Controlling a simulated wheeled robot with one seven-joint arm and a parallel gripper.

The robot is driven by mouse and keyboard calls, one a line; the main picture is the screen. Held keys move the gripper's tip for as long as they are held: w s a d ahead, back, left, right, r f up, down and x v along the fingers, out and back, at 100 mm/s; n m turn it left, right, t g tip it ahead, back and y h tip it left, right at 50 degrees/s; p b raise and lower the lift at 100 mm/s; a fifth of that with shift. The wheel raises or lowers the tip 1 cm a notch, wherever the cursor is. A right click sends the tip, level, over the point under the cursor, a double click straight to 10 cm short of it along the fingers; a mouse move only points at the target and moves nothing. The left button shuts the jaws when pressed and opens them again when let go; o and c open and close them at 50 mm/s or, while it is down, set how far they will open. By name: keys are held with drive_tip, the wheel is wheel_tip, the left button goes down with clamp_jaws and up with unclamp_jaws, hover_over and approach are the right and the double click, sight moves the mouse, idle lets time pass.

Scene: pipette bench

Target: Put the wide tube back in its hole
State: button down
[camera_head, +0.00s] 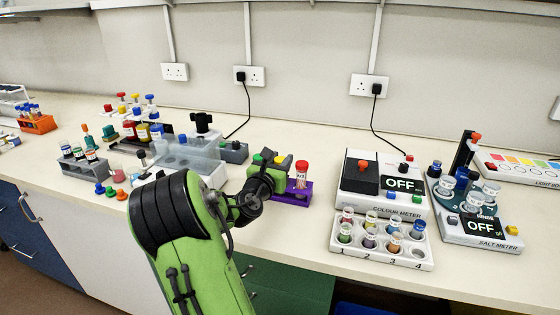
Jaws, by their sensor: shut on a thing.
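A wide tube (301,176) with a red cap and a pale label stands upright at the tip of my gripper (293,174). My gripper reaches in from the left and is shut on the tube, though its fingertips are small and partly hidden by my wrist. The tube is over a purple block (296,197). At least one dark hole shows in the block's top near the tube. I cannot tell whether the tube's lower end is above the block, touching it or inside a hole. My arm hides the block's left part.
A colour meter (352,207) and a white rack of small pots (381,262) stand to the right, with a salt meter (500,244) beyond. A clear-walled bath (187,158) and a grey tube rack (86,168) are left. Bench behind the purple block is clear.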

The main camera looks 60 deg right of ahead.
drive_tip(key=c, duration=0.7)
unclamp_jaws()
drive_tip(key=shift+a, duration=0.1)
drive_tip(key=a, duration=1)
drive_tip(key=s+a, duration=0.1)
drive_tip(key=a, duration=0.4)
drive_tip(key=shift+a+b, duration=0.3)
